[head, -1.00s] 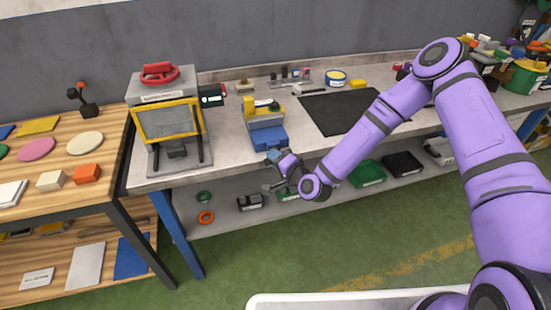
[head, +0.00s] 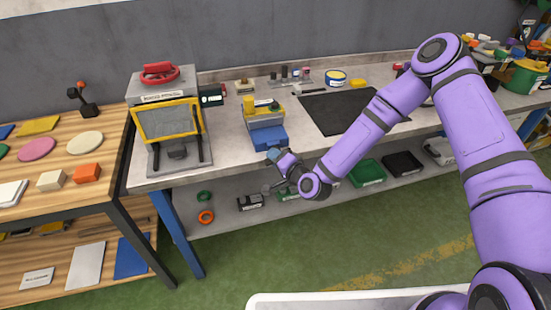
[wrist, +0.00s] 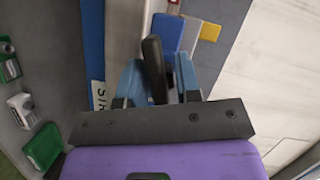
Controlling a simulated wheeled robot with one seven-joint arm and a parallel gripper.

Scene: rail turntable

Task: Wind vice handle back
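The vice, with a blue body (head: 268,137) and grey and yellow parts above it, stands at the bench's front edge. My gripper (head: 274,154) is just in front of it, below the bench top's edge. In the wrist view, two blue fingers (wrist: 160,72) stand apart with a dark bar, apparently the vice handle (wrist: 154,62), tilted between them. The bar is close to the left finger, and a gap shows toward the right finger. The vice's blue body also shows beyond the fingertips (wrist: 166,32). My wrist hides part of the handle in the head view.
A yellow-framed machine (head: 168,121) with a red handle stands left of the vice. A black mat (head: 345,112) lies to the right. The lower shelf holds a green box (head: 367,174) and other small items. A wooden table (head: 60,165) stands at the far left.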

